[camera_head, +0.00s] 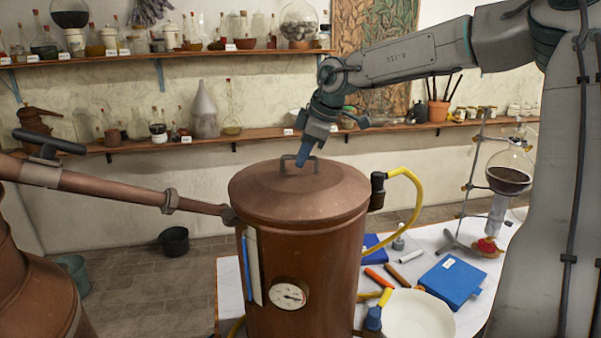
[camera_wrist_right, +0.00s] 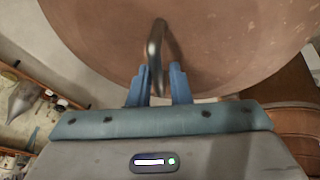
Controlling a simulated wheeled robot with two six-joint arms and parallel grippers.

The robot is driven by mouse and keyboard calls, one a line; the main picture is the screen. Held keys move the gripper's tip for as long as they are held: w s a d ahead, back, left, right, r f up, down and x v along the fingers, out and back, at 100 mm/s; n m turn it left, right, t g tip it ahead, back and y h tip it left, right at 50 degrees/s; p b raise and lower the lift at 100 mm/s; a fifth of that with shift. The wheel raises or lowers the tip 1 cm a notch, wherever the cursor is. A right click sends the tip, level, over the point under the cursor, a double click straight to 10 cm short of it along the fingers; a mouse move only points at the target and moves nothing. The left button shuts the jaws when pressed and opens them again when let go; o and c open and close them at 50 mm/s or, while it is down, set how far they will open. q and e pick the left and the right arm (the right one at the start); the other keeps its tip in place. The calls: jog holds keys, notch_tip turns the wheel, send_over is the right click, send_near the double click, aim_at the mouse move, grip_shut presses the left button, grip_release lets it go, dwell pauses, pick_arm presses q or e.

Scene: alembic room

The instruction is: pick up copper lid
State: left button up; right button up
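The copper lid (camera_head: 325,190) sits on top of the copper vessel (camera_head: 325,255) in the middle of the head view, and its domed top fills the upper part of the right wrist view (camera_wrist_right: 225,40). A dark metal handle (camera_head: 284,165) stands up from its top. My right gripper (camera_head: 304,155) points down at this handle. In the right wrist view its two blue fingers (camera_wrist_right: 158,85) are apart, with the handle (camera_wrist_right: 155,45) between them. A gap shows beside the right finger; contact on the left is unclear. My left gripper is not in view.
A copper pipe (camera_head: 120,190) runs from the left to the vessel's upper side. A yellow hose (camera_head: 415,190) curves off its right. The white table (camera_head: 440,240) holds a blue book (camera_head: 451,279), a white bowl (camera_head: 425,315) and a flask on a stand (camera_head: 508,172). Shelves line the wall.

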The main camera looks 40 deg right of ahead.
jog(key=shift+w+x, duration=0.2)
jog(key=shift+x, duration=0.9)
jog(key=shift+s+d+r, duration=0.1)
jog(key=shift+s+r, duration=0.1)
grip_shut()
jog(key=shift+w+r, duration=0.1)
